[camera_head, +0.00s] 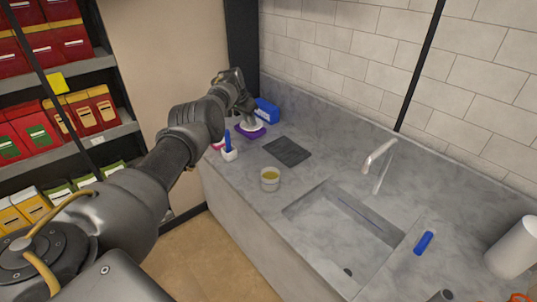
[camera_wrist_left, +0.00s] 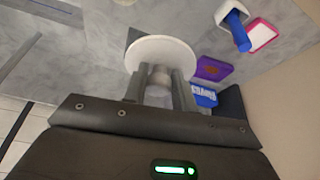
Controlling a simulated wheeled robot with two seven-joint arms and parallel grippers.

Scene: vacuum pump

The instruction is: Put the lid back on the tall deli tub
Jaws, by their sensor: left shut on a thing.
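The deli tub (camera_head: 270,179) stands upright and open on the counter, with yellowish contents showing inside. My left gripper (camera_head: 249,115) is at the far left end of the counter, well behind the tub. In the left wrist view its fingers (camera_wrist_left: 161,84) are shut on a pale, narrow part below a round white disc, which looks like the lid (camera_wrist_left: 160,50). In the head view the white lid (camera_head: 251,125) shows under the gripper, by a purple item (camera_head: 259,133); whether they touch is unclear. My right gripper is not in view.
Near the gripper are a blue box (camera_head: 267,110) and a white holder (camera_head: 229,154) with a blue-handled tool. A dark mat (camera_head: 287,151) lies behind the tub. A sink (camera_head: 345,222) and faucet (camera_head: 378,155) are to the right, then a blue item (camera_head: 423,243) and white roll (camera_head: 513,248).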

